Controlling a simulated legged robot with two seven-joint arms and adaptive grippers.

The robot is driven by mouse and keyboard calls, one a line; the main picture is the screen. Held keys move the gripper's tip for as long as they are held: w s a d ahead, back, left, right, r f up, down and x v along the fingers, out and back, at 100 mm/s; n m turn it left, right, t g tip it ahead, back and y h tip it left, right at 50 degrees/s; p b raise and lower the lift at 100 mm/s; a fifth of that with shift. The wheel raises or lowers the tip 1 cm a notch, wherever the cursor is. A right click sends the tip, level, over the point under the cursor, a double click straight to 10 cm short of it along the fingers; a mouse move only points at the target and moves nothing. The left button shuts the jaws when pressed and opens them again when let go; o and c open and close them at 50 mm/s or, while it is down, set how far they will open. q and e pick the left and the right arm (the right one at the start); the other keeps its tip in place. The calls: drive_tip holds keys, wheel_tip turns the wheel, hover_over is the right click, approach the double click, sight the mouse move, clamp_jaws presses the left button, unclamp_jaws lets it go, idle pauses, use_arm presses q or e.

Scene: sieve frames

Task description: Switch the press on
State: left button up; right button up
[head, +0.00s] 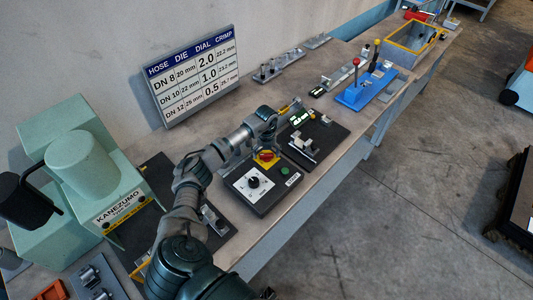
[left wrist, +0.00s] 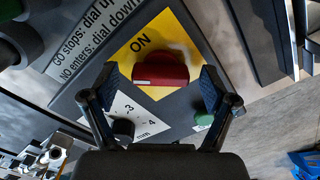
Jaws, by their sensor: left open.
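The control box (head: 262,184) lies on the bench right of the green press (head: 85,165). Its red rotary switch (head: 266,156) sits on a yellow plate; in the left wrist view the red switch (left wrist: 160,69) lies crosswise below the word ON. My left gripper (left wrist: 160,90) is open, its fingers on either side of the switch with gaps at both ends. In the head view, the left arm reaches over the box and the wrist hides part of it. My right gripper is not in view.
The box also has a white dial (head: 254,183) with a black knob and a green button (head: 285,170). A dark plate with a small fixture (head: 304,146) lies just beyond. A chart board (head: 193,75) stands behind. A blue lever stand (head: 362,94) is farther along the bench.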

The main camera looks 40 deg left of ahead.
use_arm(q)
drive_tip(key=c, duration=1.2)
drive_tip(key=shift+o, duration=0.2)
drive_tip(key=shift+m, duration=0.3)
drive_tip(key=m+b, duration=0.1)
drive_tip(key=m, duration=0.3)
drive_tip(key=shift+b, duration=0.35)
drive_tip(key=m+b, duration=0.1)
drive_tip(key=m, duration=0.4)
drive_tip(key=o, duration=1.2)
drive_tip(key=shift+c, duration=0.2)
